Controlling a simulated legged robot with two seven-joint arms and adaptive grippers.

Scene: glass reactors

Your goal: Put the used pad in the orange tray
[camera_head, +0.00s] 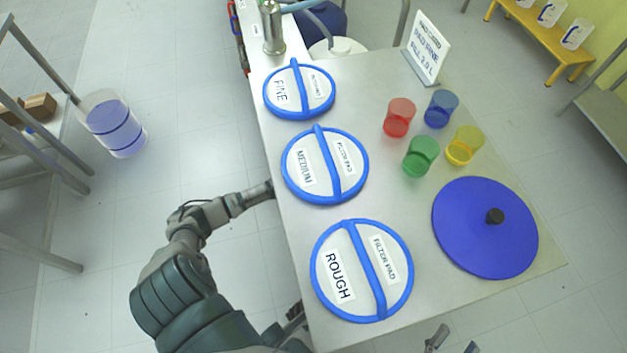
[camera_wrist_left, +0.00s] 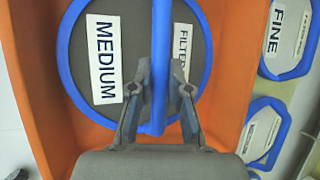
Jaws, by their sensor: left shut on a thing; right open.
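The used pad (camera_wrist_left: 125,110) is a round blue-rimmed disc with a dark grey face, labelled MEDIUM. It shows in the left wrist view. My left gripper (camera_wrist_left: 160,70) is shut on its blue crossbar. The orange tray (camera_wrist_left: 30,70) shows behind and on both sides of the pad; I cannot tell whether the pad touches its floor. In the head view my left arm passes behind the table's left edge, and its gripper is hidden there. My right gripper (camera_head: 455,345) is open and empty at the bottom edge of the head view.
White-faced FINE (camera_head: 299,90), MEDIUM (camera_head: 312,168) and ROUGH (camera_head: 345,260) pads lie on the table (camera_head: 400,210). Several coloured cups (camera_head: 421,157) and a blue lid (camera_head: 485,255) stand right. In the left wrist view, pale-faced pads (camera_wrist_left: 292,35) lie beside the tray.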

